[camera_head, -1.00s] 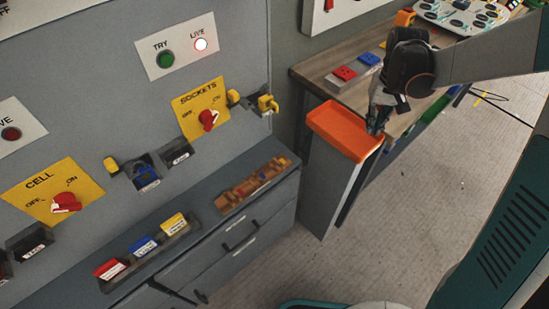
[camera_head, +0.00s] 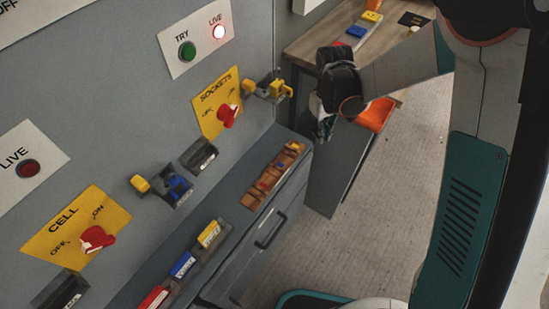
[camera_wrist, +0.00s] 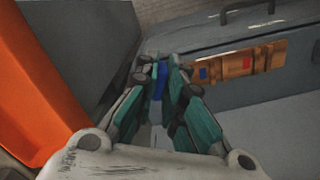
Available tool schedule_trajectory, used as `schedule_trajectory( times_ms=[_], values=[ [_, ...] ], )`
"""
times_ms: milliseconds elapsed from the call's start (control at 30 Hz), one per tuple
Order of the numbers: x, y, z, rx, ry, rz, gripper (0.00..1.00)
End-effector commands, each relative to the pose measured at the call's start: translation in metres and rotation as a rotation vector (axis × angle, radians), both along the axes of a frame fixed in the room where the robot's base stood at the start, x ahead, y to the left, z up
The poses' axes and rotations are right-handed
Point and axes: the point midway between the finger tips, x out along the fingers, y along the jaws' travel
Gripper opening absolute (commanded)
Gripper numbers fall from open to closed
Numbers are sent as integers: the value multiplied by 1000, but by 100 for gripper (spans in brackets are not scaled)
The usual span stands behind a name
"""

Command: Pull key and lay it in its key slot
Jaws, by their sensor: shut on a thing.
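My gripper (camera_head: 322,130) hangs in front of the grey panel, to the right of the wooden key rack (camera_head: 252,198). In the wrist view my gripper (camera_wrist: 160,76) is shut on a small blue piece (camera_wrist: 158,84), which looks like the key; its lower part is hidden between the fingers. The wooden key rack also shows in the wrist view (camera_wrist: 226,68), beyond the fingertips and to their right, apart from them. It has slots with a blue and a red mark. It lies on the grey ledge below the panel.
An orange tray (camera_head: 376,114) stands to the right, behind the gripper. The yellow SOCKETS plate (camera_head: 207,112) with a red knob and a yellow lock fitting (camera_head: 270,87) stick out from the panel. Red, blue and yellow tags lie in a dark holder (camera_head: 222,242) on the ledge.

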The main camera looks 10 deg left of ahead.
Motion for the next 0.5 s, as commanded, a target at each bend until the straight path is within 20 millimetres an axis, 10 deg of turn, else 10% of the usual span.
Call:
schedule_trajectory(
  times_ms=[200, 500],
  values=[
    [-37, 84, -52, -11, 10, 321, 0],
    [-63, 125, -77, -18, 16, 501, 0]
  ],
)
